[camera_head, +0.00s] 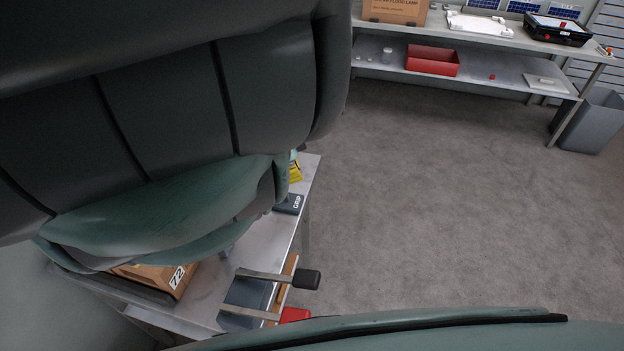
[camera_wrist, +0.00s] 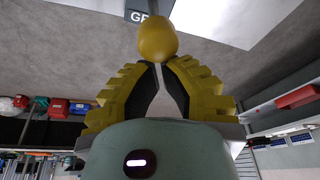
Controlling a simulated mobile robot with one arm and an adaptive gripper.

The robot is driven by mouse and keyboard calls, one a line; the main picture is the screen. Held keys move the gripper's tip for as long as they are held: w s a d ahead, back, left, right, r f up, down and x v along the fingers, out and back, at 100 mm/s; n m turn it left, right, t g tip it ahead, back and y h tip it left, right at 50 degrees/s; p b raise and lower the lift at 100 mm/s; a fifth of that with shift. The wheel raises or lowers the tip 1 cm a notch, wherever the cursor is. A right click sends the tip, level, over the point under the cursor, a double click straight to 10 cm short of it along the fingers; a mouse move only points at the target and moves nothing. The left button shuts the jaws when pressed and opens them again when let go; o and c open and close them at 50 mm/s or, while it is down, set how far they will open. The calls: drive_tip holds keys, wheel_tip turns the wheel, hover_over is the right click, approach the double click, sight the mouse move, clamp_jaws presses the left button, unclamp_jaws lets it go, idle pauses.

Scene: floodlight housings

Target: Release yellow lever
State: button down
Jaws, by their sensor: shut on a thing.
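The yellow lever shows as a smooth rounded yellow knob (camera_wrist: 158,40) at the top middle of the wrist view. My gripper (camera_wrist: 159,63) has two ribbed yellow fingers with dark inner pads. They lean in from both sides, and their tips close on the knob's lower end. The rest of the lever and its mount are hidden behind the knob. In the head view my arm covers the gripper. A small yellow patch (camera_head: 295,170) shows past the arm's edge; I cannot tell what it belongs to.
A metal workbench (camera_head: 312,172) stands at lower left, with a box marked 72 (camera_head: 165,276) and a dark labelled block (camera_head: 290,204). A shelf bench holds a red bin (camera_head: 432,60) at the back right, beside a grey waste bin (camera_head: 592,122). The carpet (camera_head: 440,210) between is clear.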

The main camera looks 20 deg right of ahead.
drive_tip(key=shift+w+a+b, duration=0.4)
drive_tip(key=shift+a+b, duration=0.2)
drive_tip(key=shift+w+a+b, duration=0.35)
drive_tip(key=shift+a+b, duration=0.2)
drive_tip(key=shift+a, duration=0.05)
drive_tip(key=shift+d, duration=0.1)
drive_tip(key=shift+d+r, duration=0.15)
drive_tip(key=shift+d, duration=0.25)
drive_tip(key=w+b+v, duration=0.2)
drive_tip(key=b+v, duration=0.1)
drive_tip(key=v, duration=0.6)
drive_tip(key=shift+a+b, duration=0.3)
drive_tip(key=shift+a, duration=0.1)
